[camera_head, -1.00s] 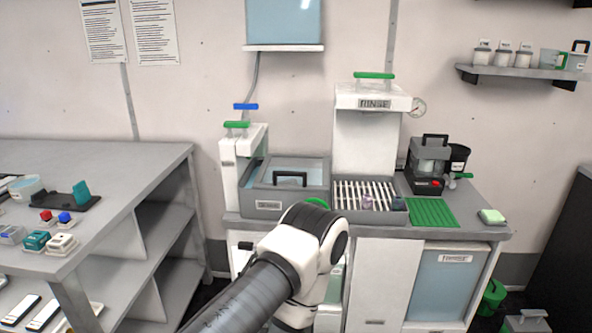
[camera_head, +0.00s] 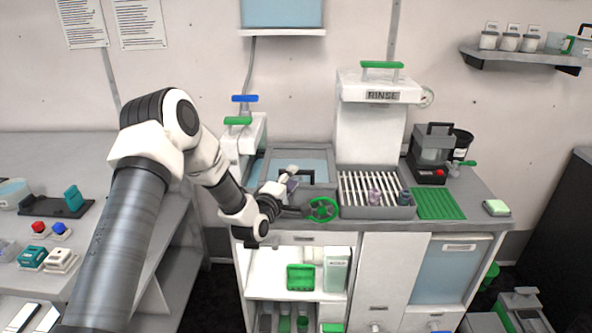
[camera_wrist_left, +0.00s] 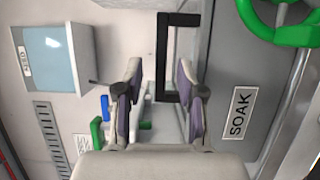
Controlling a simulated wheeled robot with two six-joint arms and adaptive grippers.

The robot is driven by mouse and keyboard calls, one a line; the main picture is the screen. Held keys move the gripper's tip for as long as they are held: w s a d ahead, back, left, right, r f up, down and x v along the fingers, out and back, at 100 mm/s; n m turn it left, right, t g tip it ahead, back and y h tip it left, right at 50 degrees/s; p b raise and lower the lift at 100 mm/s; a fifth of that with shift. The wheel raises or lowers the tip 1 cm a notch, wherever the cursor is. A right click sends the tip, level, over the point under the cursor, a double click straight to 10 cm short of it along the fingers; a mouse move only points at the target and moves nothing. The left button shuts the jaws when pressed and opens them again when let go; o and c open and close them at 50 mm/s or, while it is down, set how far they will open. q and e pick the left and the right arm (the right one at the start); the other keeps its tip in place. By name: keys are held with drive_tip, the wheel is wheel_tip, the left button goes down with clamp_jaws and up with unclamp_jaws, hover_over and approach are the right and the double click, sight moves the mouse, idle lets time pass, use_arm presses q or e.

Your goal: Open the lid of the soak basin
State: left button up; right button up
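The soak basin (camera_head: 258,172) is a grey box on the counter with a pale blue, grey-framed lid, which lies shut. Its SOAK label shows in the left wrist view (camera_wrist_left: 237,113). The lid's black U-shaped handle (camera_wrist_left: 163,58) is seen there between and just beyond my finger lines; in the head view my gripper partly hides it. My left gripper (camera_head: 289,180) is over the front of the lid. In the left wrist view it (camera_wrist_left: 158,88) is open and empty, fingers apart. I cannot tell how far the fingertips are from the handle. My right gripper is out of view.
A green wheel (camera_head: 322,209) sits at the basin's front right, close to my left wrist. A tap with green (camera_head: 237,121) and blue handles stands at left. A slatted rack (camera_head: 368,188) and RINSE tower (camera_head: 372,120) stand at right. An open shelf lies below.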

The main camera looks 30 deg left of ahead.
use_arm(q)
drive_tip(key=w, duration=0.3)
drive_tip(key=shift+w+a, duration=0.1)
drive_tip(key=shift+a, duration=0.3)
drive_tip(key=shift+w+p, duration=0.3)
drive_tip(key=shift+w, duration=0.15)
drive_tip(key=shift+f, duration=0.1)
clamp_jaws()
